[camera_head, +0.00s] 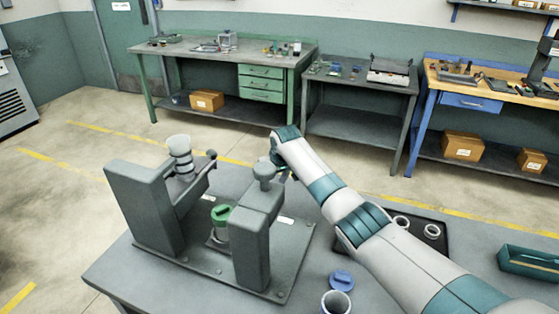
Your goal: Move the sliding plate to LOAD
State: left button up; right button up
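The grey ring grinder (205,262) stands on the near table, with two upright posts on a base plate. Between the posts sits a small grey plate, likely the sliding plate (214,246), under a green-topped cylindrical part (221,222). Small white labels lie on both sides of it, too small to read. A round knob (265,170) tops the right post, and a pale cylinder (181,157) is at the left post. My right arm reaches in from the lower right. Its gripper (284,174) is beside the knob, mostly hidden by post and wrist. My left gripper is not in view.
A dark tray (438,250) with pale rings lies behind my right arm. A teal bin (530,262) is at the right. Workbenches stand beyond an open floor.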

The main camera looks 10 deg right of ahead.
jog(key=b+v, duration=0.3)
jog(key=v, duration=1.3)
jog(key=shift+w+r, duration=0.1)
